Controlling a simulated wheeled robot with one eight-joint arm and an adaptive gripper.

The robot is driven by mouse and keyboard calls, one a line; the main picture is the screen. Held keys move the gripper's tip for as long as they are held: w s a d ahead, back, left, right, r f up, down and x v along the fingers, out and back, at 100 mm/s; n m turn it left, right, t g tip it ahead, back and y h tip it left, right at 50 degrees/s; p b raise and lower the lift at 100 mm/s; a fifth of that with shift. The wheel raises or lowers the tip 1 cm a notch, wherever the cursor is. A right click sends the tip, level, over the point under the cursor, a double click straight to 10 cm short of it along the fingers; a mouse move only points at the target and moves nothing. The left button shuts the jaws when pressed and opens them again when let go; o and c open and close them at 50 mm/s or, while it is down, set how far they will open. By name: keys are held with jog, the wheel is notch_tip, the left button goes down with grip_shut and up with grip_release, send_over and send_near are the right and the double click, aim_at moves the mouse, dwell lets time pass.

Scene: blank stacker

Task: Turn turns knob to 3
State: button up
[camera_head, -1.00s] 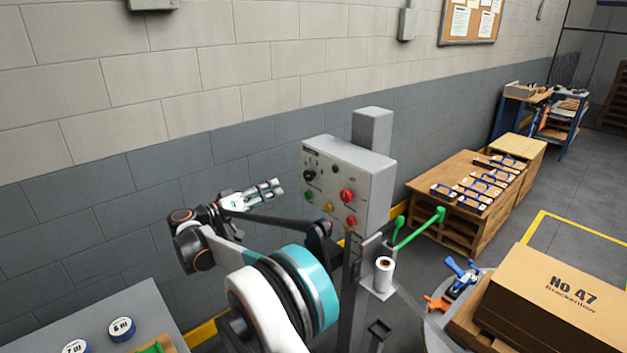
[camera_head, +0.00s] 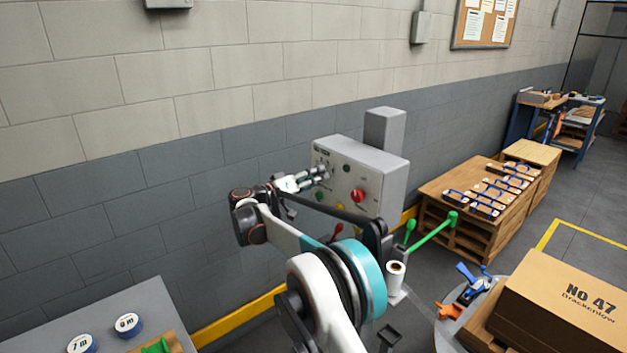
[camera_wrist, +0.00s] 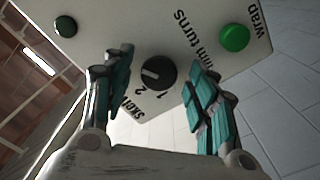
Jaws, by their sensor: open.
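The black turns knob (camera_wrist: 158,73) is on the face of the grey control panel (camera_head: 380,172). In the wrist view its white pointer mark lies toward the left of the picture. The numerals 1 and 2 show below it, and the word "turns" is printed near it. A 3 is not readable. My gripper (camera_wrist: 163,66) is open, with one teal-padded finger on each side of the knob and visible gaps. In the head view my gripper (camera_head: 322,174) is at the panel's upper left and hides the knob.
A red button (camera_head: 357,195) is on the panel near my arm. A green-handled lever (camera_head: 440,224) and a white roll (camera_head: 396,272) are to the right.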

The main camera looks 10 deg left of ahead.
jog(key=c, duration=1.1)
jog(key=shift+n, duration=3.9)
